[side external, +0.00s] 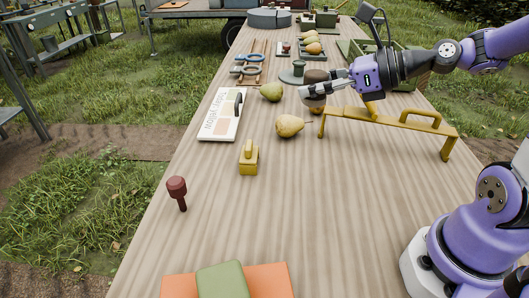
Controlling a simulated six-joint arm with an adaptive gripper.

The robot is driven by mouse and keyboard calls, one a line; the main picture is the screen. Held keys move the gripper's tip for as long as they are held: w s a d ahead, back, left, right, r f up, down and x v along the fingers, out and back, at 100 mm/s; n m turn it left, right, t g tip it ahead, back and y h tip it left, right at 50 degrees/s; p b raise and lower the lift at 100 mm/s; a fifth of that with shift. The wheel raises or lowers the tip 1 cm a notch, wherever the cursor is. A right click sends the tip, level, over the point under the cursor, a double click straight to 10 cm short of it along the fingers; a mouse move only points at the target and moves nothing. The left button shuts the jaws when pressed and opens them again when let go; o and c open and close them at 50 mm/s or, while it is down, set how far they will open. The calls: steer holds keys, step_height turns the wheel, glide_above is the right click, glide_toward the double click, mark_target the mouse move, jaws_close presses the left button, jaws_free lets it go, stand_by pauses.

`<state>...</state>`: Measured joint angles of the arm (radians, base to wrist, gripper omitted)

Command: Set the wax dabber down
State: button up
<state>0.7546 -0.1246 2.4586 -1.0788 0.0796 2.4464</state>
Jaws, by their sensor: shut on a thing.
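My gripper (313,91) is shut on a dark brown, round-topped thing (316,75), which I take to be the wax dabber. The brown top shows above the fingers, and a brown part shows below them. The fingers hide its middle.
A yellow stand (400,121) is right of my gripper. Pears (289,126) (271,91), a card (221,120), a yellow block (249,158) and a dark red knobbed tool (177,190) are left. Tools and more pears lie behind. The front middle is clear.

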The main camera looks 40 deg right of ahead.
stand_by(0.4)
steer(key=w+a+f+n+g+y, duration=0.1)
steer(key=a+f+n+g+y, duration=0.15)
steer(key=a+f, duration=0.3)
steer(key=n+y, duration=0.1)
steer(key=n, duration=0.1)
glide_above(264, 206)
step_height(264, 206, down, 4)
steer(key=shift+r, duration=0.1)
steer(key=shift+f, duration=4.85)
steer(key=shift+f+g, duration=0.1)
steer(key=shift+g, duration=0.15)
steer(key=o, duration=1.2)
steer(key=shift+o, duration=0.2)
steer(key=shift+f, duration=0.1)
